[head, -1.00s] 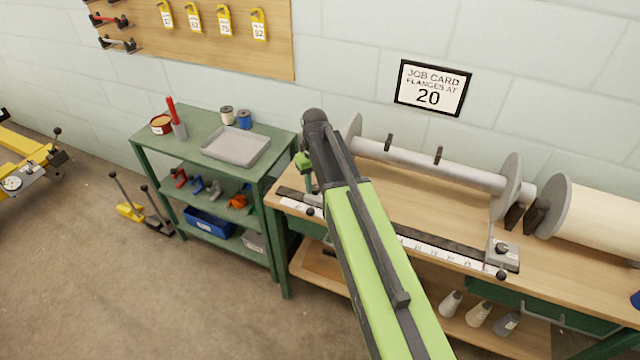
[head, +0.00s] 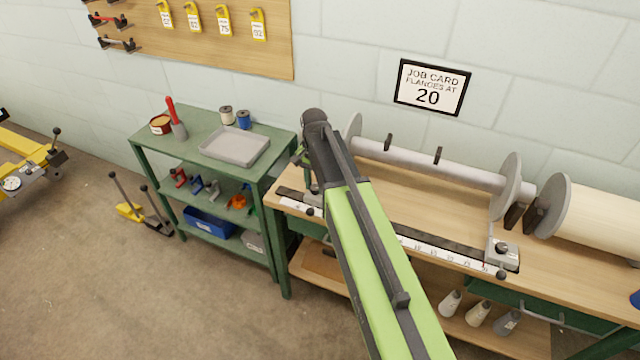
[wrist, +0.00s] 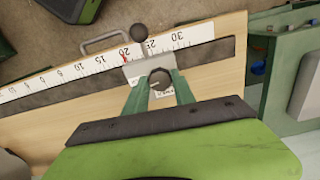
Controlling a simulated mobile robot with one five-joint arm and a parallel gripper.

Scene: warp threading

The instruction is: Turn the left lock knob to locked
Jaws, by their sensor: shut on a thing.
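The left lock knob (wrist: 159,78) is a dark round knob on a grey sliding block (wrist: 133,70), seen in the wrist view. My gripper (wrist: 160,84) has its two green fingers on either side of the knob and is shut on it. The block sits on the ruler rail (wrist: 60,78), with a red mark near 20. In the head view my arm hides the knob, and only part of the left block (head: 313,199) shows below my gripper (head: 308,180). Lettering beside the knob is mostly covered and unreadable.
The right block (head: 502,251) stands at the rail's other end, below a flanged beam (head: 430,165) on the wooden bench. A job card (head: 432,87) reads 20. A green shelf cart (head: 180,140) with a grey tray stands close on the left.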

